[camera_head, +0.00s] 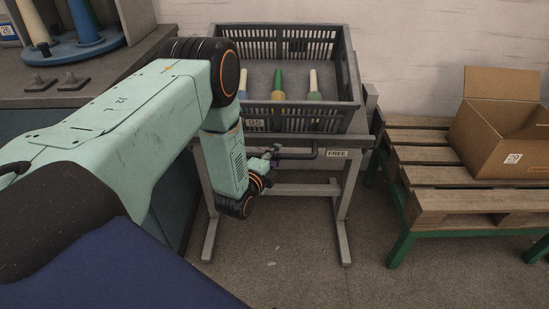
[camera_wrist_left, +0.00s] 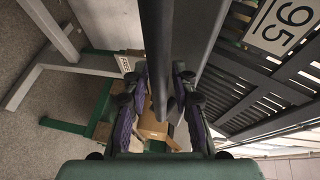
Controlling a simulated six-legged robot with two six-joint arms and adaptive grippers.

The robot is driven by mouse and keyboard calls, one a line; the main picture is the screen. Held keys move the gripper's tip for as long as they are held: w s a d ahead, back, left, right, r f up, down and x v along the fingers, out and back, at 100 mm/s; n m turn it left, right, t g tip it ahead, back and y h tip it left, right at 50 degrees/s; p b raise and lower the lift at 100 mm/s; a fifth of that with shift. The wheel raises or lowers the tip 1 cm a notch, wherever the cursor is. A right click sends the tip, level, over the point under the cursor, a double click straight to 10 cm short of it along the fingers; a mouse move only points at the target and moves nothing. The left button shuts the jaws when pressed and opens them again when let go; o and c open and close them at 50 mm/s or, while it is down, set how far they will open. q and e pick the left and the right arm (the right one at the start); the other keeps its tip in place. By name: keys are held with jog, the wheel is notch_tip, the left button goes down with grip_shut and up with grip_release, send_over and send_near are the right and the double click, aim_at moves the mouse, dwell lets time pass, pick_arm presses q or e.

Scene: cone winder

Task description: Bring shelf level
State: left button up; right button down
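The shelf is the grey metal top of a stand (camera_head: 347,208), under a dark slatted crate (camera_head: 345,107). Whether it is level or tilted is hard to tell. A dark bar-like handle (camera_head: 300,154) runs along its front edge, beside a white label reading FREE (camera_head: 337,154). My left gripper (camera_head: 270,158) is at the left end of this handle. In the left wrist view, my left gripper (camera_wrist_left: 160,105) has its purple-padded fingers apart, on either side of a dark bar (camera_wrist_left: 158,50), with gaps showing. My right gripper is out of view.
The crate holds several coloured cones (camera_head: 278,84). A wooden pallet on green legs (camera_head: 440,180) stands at the right, with an open cardboard box (camera_head: 500,125). A machine bench (camera_head: 95,75) is at the left. The floor (camera_head: 300,270) in front is clear.

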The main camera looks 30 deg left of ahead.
pick_arm(q)
jog(key=shift+w, duration=0.1)
grip_shut()
dwell(0.5)
